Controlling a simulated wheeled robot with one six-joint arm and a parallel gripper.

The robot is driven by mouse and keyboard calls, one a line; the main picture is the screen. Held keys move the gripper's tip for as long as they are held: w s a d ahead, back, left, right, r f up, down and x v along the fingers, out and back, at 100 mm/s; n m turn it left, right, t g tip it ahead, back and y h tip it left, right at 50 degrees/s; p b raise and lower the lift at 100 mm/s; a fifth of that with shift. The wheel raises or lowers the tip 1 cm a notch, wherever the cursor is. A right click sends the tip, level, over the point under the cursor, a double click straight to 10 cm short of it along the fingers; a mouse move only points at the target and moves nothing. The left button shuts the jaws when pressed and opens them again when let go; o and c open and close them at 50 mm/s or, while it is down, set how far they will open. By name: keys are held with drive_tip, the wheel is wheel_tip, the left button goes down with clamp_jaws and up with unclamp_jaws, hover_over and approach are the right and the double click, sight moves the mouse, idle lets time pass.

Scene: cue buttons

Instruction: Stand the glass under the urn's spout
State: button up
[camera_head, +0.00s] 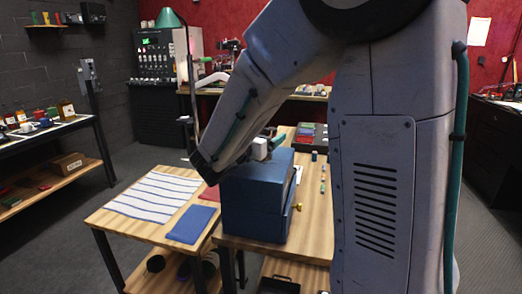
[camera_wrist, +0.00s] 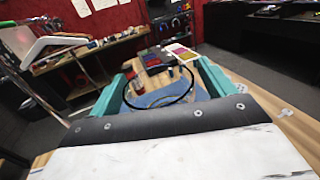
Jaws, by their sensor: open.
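My gripper (camera_head: 278,141) is partly in view behind a blue box, mostly hidden by my own arm. In the wrist view its two teal fingers (camera_wrist: 166,68) stand wide apart, with nothing clearly held between them. A blue surface (camera_wrist: 165,96) and a thin dark loop show between and beyond the fingers; I cannot tell what the loop belongs to. I cannot make out the glass, the urn or its spout in either view. My arm covers much of the right half of the head view.
A blue box (camera_head: 252,205) with a brass knob stands on the wooden table. Left of it lie a striped cloth (camera_head: 152,194), a blue flat item (camera_head: 190,224) and a red one (camera_head: 210,194). A side shelf (camera_head: 45,183) holds bottles and cups. Open floor lies between the tables.

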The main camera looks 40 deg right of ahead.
drive_tip(key=c, duration=1.2)
drive_tip(key=shift+r, duration=0.15)
drive_tip(key=shift+c, duration=0.2)
